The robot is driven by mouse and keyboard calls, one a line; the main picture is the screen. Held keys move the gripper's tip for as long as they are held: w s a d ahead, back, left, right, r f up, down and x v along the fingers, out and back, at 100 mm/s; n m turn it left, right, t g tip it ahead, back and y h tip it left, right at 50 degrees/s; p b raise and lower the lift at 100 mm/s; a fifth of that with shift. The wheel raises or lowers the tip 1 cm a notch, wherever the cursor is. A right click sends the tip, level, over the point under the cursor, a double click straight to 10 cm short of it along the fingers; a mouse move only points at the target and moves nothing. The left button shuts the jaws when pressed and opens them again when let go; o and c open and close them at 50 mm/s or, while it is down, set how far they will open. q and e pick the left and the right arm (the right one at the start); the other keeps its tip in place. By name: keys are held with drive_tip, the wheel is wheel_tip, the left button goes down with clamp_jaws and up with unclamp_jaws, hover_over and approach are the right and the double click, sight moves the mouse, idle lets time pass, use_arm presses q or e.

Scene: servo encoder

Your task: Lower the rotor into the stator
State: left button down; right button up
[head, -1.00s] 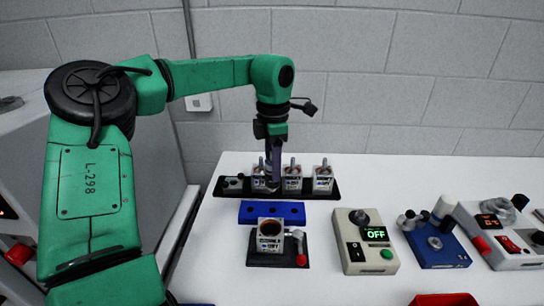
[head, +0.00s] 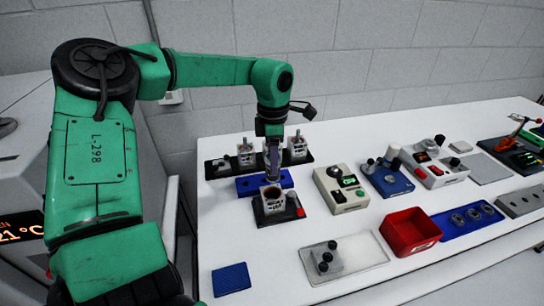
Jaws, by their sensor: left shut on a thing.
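The stator (head: 272,200) is a light box with a round dark bore on top. It sits upright on a black fixture (head: 262,221) with a red-knobbed lever. My left gripper (head: 272,178) points down just above and behind the stator in the picture. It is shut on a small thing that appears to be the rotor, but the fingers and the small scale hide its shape. I cannot tell whether its lower end is inside the bore. My right gripper is not in view.
A black rack (head: 222,168) behind holds similar boxes with upright shafts. A blue block (head: 248,188) lies between rack and fixture. To the right stand a control box (head: 341,190), a blue device (head: 388,180) and a red bin (head: 411,232). A blue pad (head: 231,280) lies in front.

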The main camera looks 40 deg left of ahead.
use_arm(q)
wheel_tip(320, 180, down, 3)
drive_tip(key=shift+r+b, duration=0.15)
drive_tip(key=shift+b, duration=0.55)
drive_tip(key=shift+a+r, duration=0.1)
drive_tip(key=shift+s, duration=0.1)
drive_tip(key=shift+f, duration=0.2)
drive_tip(key=shift+f+b, duration=1.05)
drive_tip(key=shift+b, duration=0.05)
